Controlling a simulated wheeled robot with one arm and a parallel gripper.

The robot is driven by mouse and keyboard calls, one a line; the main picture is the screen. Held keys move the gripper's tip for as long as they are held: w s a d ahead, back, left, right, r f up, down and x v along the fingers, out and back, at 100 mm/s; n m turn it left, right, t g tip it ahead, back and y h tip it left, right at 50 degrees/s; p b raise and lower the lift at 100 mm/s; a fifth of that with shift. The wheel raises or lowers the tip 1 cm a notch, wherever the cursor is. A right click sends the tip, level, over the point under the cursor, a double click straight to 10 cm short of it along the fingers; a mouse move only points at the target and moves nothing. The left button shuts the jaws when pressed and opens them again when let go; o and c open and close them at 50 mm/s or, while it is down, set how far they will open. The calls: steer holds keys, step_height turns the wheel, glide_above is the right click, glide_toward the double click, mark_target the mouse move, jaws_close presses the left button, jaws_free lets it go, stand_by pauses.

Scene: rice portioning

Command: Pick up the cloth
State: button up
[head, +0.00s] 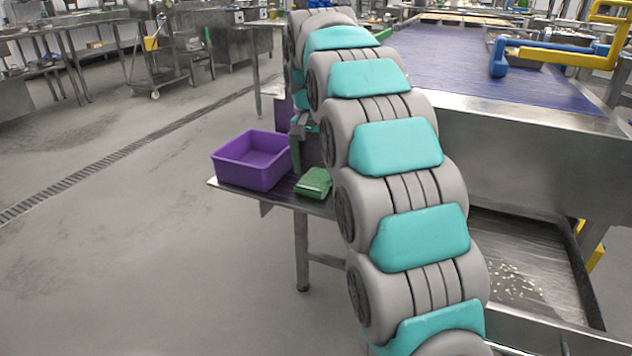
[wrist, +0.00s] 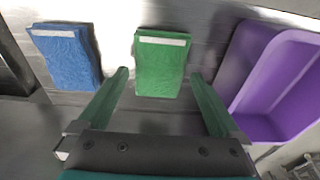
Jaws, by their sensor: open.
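A folded green cloth (wrist: 160,65) with a pale strip along its far edge lies flat on a metal surface in the wrist view. It also shows in the head view (head: 314,184), on the side table in front of my arm. A folded blue cloth (wrist: 66,58) with a similar strip lies to its left in the wrist view; I cannot see it in the head view. My gripper (wrist: 160,75) is open and empty. Its two green fingers appear on either side of the green cloth's near end, apart from it. My arm hides most of the gripper in the head view.
A purple bin (wrist: 243,90) stands right of the green cloth in the wrist view; the head view shows it (head: 262,179) at the side table's left end. A blue conveyor belt (head: 440,70) and a metal tray with scattered pale grains (head: 520,283) lie to the right.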

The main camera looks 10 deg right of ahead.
steer(key=shift+w+f, duration=0.1)
steer(key=shift+f, duration=1.15)
steer(key=c, duration=1.1)
steer(key=shift+r, duration=0.1)
steer(key=shift+d+r, duration=0.1)
steer(key=shift+r, duration=1.55)
steer(key=s+d, duration=0.3)
steer(key=s+d+r+b, duration=0.1)
steer(key=s+d, duration=0.3)
steer(key=s+d+b, duration=0.1)
steer(key=s+d, duration=0.3)
steer(key=shift+s+r, duration=0.25)
